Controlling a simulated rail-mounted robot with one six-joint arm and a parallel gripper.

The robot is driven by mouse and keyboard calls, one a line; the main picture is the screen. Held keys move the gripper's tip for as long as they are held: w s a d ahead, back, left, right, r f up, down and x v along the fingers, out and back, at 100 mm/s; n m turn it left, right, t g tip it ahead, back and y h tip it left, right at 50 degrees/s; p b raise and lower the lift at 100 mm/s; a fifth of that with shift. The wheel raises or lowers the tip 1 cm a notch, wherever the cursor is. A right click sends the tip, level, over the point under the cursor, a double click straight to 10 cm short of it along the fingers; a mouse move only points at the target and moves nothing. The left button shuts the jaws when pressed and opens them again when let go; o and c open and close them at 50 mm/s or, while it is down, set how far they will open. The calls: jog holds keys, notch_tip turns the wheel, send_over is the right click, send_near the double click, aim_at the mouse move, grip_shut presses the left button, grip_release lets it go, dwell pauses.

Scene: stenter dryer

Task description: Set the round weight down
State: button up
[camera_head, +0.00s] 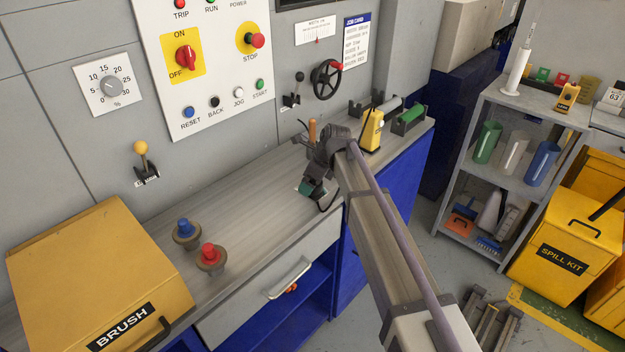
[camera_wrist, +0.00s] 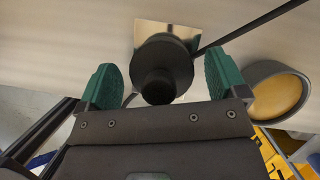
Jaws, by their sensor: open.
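The round weight (camera_wrist: 163,62) is dark, with a narrower knob towards the wrist camera. In the wrist view it stands over a pale square plate (camera_wrist: 148,29) and appears to rest on it. My gripper (camera_wrist: 164,82) is open, its green fingers on either side of the knob with a gap on each side. In the head view my gripper (camera_head: 313,188) is low over the grey worktop, near its front edge. There the weight is hidden or too small to make out.
A round grey-rimmed thing with a tan face (camera_wrist: 279,97) is close on the right in the wrist view. A thin dark rod (camera_wrist: 250,25) runs past the weight. Blue (camera_head: 186,231) and red (camera_head: 210,255) knobbed pieces stand left on the worktop (camera_head: 262,222); a yellow device (camera_head: 371,131) stands behind.

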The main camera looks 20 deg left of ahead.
jog(key=shift+r, duration=0.1)
jog(key=p+v, duration=1.1)
jog(key=v, duration=0.1)
jog(key=s+d+n+h, duration=0.1)
jog(key=s+d+n, duration=0.5)
jog(key=d, duration=0.6)
jog(key=s+d+n+h, duration=0.2)
jog(key=s+d+n, duration=0.4)
jog(key=s+d, duration=0.4)
jog(key=s+d+f+n+h, duration=0.1)
jog(key=s+d+n, duration=0.6)
jog(key=d, duration=0.9)
jog(key=shift+s+d+h, duration=0.15)
jog(key=shift+s+h, duration=0.15)
jog(key=shift+s, duration=0.1)
